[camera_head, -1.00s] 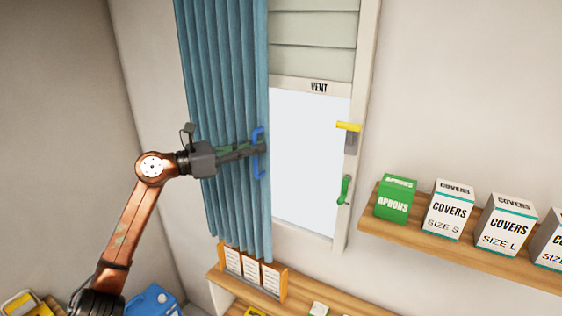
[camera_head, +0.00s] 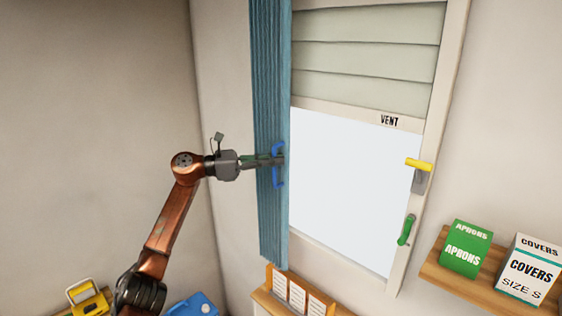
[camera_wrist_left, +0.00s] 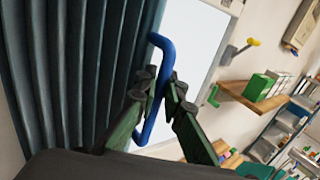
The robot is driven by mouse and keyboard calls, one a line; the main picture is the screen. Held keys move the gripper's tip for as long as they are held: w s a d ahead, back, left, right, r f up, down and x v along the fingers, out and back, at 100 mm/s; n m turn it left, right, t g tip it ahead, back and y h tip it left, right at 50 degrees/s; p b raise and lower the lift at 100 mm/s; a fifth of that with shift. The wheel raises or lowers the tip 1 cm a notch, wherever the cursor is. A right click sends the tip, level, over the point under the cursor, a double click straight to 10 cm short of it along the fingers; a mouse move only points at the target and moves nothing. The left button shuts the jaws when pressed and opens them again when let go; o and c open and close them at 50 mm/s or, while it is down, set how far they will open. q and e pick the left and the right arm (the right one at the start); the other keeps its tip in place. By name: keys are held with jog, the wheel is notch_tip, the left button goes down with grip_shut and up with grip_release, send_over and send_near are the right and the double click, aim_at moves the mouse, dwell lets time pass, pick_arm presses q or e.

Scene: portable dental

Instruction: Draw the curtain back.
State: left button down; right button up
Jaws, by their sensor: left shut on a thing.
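The blue curtain (camera_head: 268,75) hangs bunched into a narrow strip at the left side of the window (camera_head: 345,190). Its blue handle (camera_head: 279,178) is on the curtain's right edge. My left gripper (camera_head: 278,160) reaches in from the left and is shut on this handle. In the left wrist view the two green fingers (camera_wrist_left: 158,98) close around the handle (camera_wrist_left: 163,60), with the folded curtain (camera_wrist_left: 75,60) to the left. Most of the bright pane is uncovered. My right gripper is not in view.
The window frame carries a yellow handle (camera_head: 419,164) and a green handle (camera_head: 406,231) on its right. A green aprons box (camera_head: 466,250) and a white covers box (camera_head: 528,272) stand on a shelf at right. An orange rack (camera_head: 271,281) with cards sits below the curtain.

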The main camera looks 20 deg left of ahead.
pick_arm(q)
jog(key=c, duration=2.3)
grip_release()
jog(key=shift+a, duration=0.1)
jog(key=v, duration=1.2)
jog(key=shift+f, duration=0.1)
